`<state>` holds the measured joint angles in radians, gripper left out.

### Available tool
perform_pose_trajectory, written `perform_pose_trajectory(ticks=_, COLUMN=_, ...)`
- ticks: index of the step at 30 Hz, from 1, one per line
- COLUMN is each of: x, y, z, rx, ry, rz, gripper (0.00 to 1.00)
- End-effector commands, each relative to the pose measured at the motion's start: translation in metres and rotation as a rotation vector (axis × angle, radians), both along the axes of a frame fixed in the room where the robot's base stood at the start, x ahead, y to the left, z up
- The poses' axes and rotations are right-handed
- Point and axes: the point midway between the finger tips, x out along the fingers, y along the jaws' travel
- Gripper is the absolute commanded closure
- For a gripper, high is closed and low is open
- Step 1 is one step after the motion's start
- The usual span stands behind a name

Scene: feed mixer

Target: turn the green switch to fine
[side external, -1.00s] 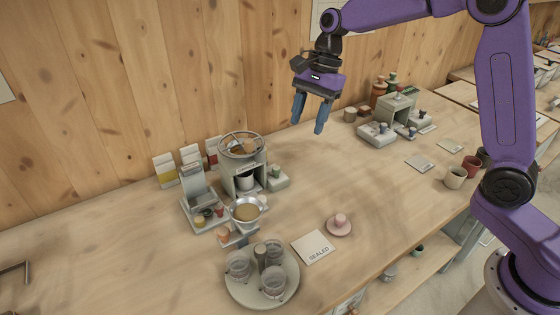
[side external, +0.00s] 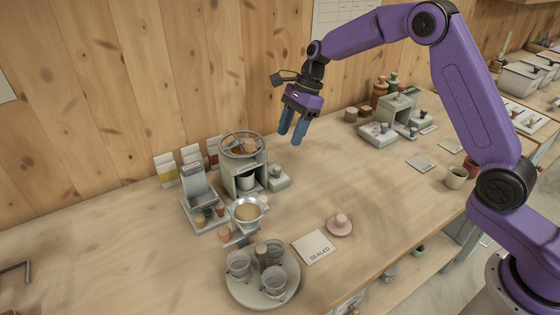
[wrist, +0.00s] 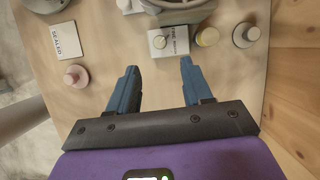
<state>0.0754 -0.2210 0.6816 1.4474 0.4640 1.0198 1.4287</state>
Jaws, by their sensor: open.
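A small pale green block with a round knob on top (side external: 278,178) stands on the table against the right side of the mixer. It may be the green switch, but its setting cannot be read. In the wrist view a pale block with a knob and a small printed label (wrist: 168,43) lies just beyond the fingers; the label is too small to read surely. My gripper (side external: 290,138) hangs in the air above and to the right of the mixer, fingers down, apart from everything. In the wrist view its two blue fingers (wrist: 158,65) are spread with nothing between them.
The grey-green mixer (side external: 243,184) has a ring-shaped top. A metal bowl (side external: 262,202) and a tray of glasses (side external: 285,297) stand in front. A card reading SEALED (side external: 313,247) and a pink knob on a disc (side external: 340,224) lie right. Table between mixer and right-hand grey machine (side external: 396,110) is clear.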

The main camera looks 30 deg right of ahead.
Motion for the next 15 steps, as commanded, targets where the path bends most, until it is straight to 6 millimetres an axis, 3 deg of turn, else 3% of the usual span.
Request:
perform_pose_trajectory(ticks=9, x=-0.002, y=0.023, z=-0.055, rx=-0.001, ry=0.005, rz=0.002, gripper=0.50)
perform_pose_trajectory(ticks=15, x=-0.002, y=0.032, z=-0.078, rx=-0.001, ry=0.001, rz=0.002, gripper=0.50)
